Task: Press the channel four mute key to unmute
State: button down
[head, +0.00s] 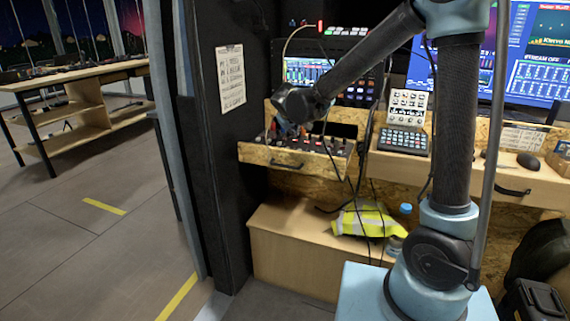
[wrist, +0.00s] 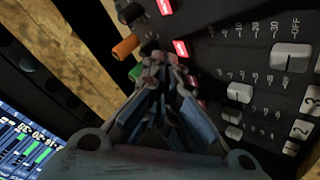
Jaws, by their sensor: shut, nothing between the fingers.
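The mixer (head: 290,158) sits in an open wooden drawer in the head view. In the wrist view, its dark panel (wrist: 225,60) shows white fader caps and a column of red-lit keys. One red key (wrist: 164,7) is at the top, and another (wrist: 181,48) is just beyond my fingertips. Other red patches show beside the fingers, partly covered. Which key belongs to channel four cannot be read. My gripper (wrist: 165,68) is shut and empty, its tips over the panel beside the key column; contact cannot be told. It also shows small over the mixer in the head view (head: 285,128).
Orange (wrist: 125,47) and green (wrist: 136,73) plugs stand close left of my fingertips. Number tiles lie at the right. In the head view, black cables (head: 345,185) hang before the drawer, a dark partition (head: 215,140) stands left, and a keypad (head: 403,140) sits right.

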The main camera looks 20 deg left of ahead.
jog(key=shift+f, duration=0.15)
dwell(0.3)
jog(key=shift+f, duration=0.25)
jog(key=shift+f, duration=0.25)
dwell(0.6)
jog(key=shift+r, duration=0.7)
jog(key=shift+r, duration=0.1)
notch_tip(320, 180, up, 6)
jog(key=shift+f, duration=0.1)
dwell(0.7)
